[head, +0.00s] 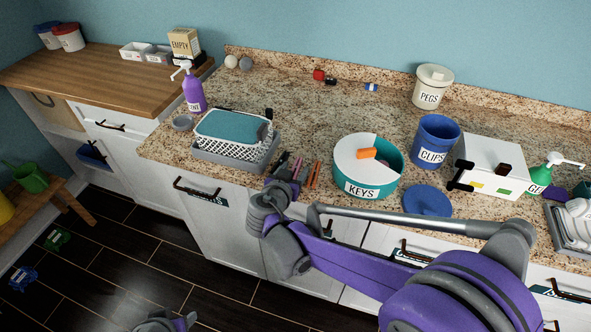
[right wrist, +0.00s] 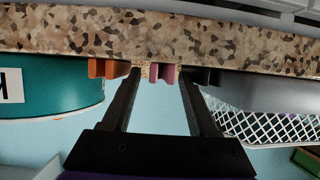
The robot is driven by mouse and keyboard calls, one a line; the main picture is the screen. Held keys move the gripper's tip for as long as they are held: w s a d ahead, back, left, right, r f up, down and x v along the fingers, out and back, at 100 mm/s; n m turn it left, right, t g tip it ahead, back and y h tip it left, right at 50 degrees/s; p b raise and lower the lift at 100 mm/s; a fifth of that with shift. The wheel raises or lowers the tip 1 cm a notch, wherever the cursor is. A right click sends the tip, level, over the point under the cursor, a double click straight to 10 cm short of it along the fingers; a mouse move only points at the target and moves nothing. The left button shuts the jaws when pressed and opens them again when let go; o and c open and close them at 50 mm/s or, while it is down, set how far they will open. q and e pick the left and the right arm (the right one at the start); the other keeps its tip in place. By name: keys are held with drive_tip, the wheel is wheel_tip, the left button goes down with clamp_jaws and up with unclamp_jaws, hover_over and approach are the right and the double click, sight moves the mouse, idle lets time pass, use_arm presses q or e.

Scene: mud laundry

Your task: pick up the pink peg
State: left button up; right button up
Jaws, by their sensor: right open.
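The pink peg (right wrist: 163,73) lies on the granite counter near its front edge, in a short row with an orange-red peg and a dark peg. In the head view the pink peg (head: 297,167) shows just beyond my right gripper (head: 286,180). In the right wrist view, which is upside down, my right gripper (right wrist: 159,82) is open, and the pink peg appears between its two fingertips. I cannot tell whether either finger touches it. A grey and purple part of my left arm (head: 165,322) shows at the bottom edge; its jaws cannot be made out.
The orange-red peg (right wrist: 108,69) and dark peg (right wrist: 205,76) flank the fingers closely. The teal KEYS container (head: 388,183) stands to the right, the white basket (head: 233,144) to the left. A blue CLIPS tub (head: 436,140) and blue lid (head: 427,201) are farther right.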

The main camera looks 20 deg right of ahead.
sight(295, 172)
clamp_jaws()
idle(0.3)
wheel_tip(295, 172, up, 10)
drive_tip(key=p, duration=0.1)
idle(0.3)
drive_tip(key=shift+d+r, duration=0.1)
